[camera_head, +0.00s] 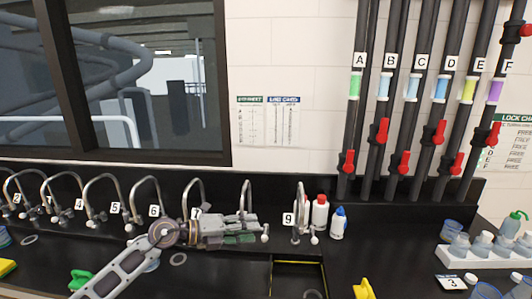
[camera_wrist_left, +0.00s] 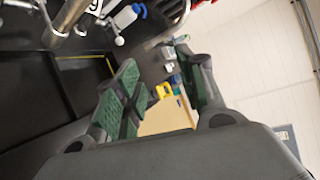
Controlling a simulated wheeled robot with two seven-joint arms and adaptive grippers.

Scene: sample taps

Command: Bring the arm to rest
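My left arm reaches in from the lower left in the head view. Its gripper (camera_head: 258,231) is over the black bench, in front of the curved taps, between the tap labelled 6 (camera_head: 149,192) and the tap labelled 9 (camera_head: 300,205). In the left wrist view the two fingers with green pads (camera_wrist_left: 162,92) stand apart with nothing between them, so the gripper is open and empty. The gripper covers parts of the taps behind it. My right gripper shows in neither view.
A sink opening (camera_head: 298,280) with a yellow edge lies at right of the gripper. White bottles (camera_head: 320,212) and a blue-capped bottle (camera_head: 338,224) stand beyond it. Labelled pipes with red valve handles (camera_head: 378,131) rise at the right. A tray (camera_head: 482,258) of bottles stands far right.

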